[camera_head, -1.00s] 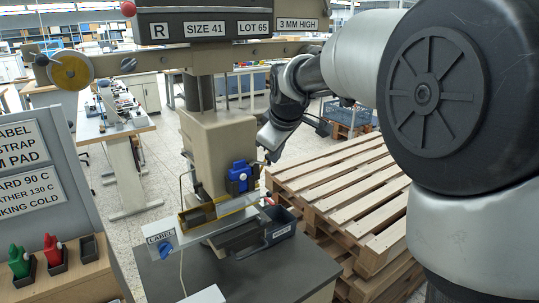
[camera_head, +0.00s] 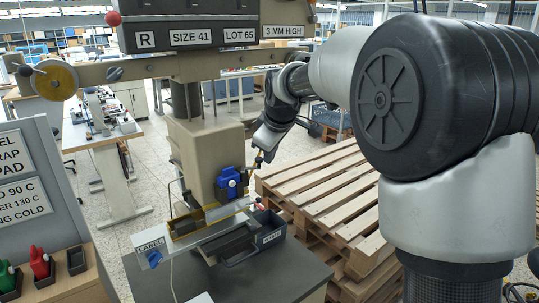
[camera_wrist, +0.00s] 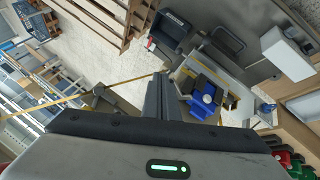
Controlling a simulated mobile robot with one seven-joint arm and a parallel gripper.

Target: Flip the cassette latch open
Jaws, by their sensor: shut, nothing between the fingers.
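A blue block with a round knob (camera_head: 230,183) sits on the front of the beige press column; it also shows in the wrist view (camera_wrist: 203,98), just right of my fingers. I cannot tell for sure which part is the cassette latch. A small red-tipped piece (camera_head: 260,205) shows beside the dark bin; a red piece also shows in the wrist view (camera_wrist: 150,43). My gripper (camera_head: 258,163) is right of the blue block and a little above it, apparently apart from it. In the wrist view my gripper (camera_wrist: 161,78) has its fingers together, with nothing between them.
A labelled dark bin (camera_head: 270,238) stands right of the press bed. A yellow-edged channel (camera_head: 190,224) and a LABEL plate (camera_head: 150,245) are at the front. Stacked wooden pallets (camera_head: 325,195) lie to the right. A panel (camera_head: 35,185) stands at left.

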